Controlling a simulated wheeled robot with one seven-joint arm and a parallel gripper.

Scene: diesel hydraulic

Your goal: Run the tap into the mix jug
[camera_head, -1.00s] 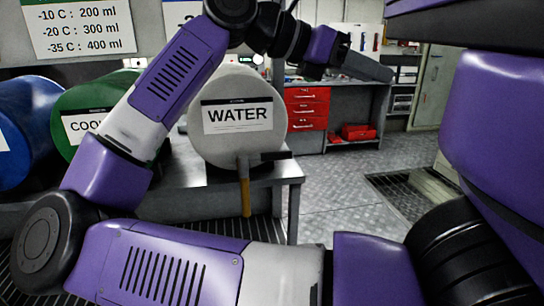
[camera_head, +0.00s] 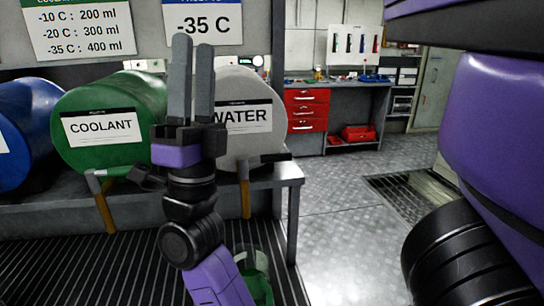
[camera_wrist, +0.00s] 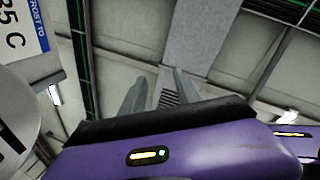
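The white water drum (camera_head: 236,88) lies on the bench, partly hidden behind my gripper. A green open-topped container (camera_head: 262,284), perhaps the mix jug, stands low below the water tap and is partly hidden by my arm. My gripper (camera_head: 192,75) points upward in front of the drums, with a gap between its fingers and nothing between them. The wrist view shows both fingers (camera_wrist: 160,95) apart and empty against the ceiling.
The green coolant drum (camera_head: 110,96), with its own tap (camera_head: 103,203), lies left of the water drum. A blue drum (camera_head: 30,120) is farther left. The bench (camera_head: 292,174) has a leg at its right end. Metal floor (camera_head: 345,215) is open to the right.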

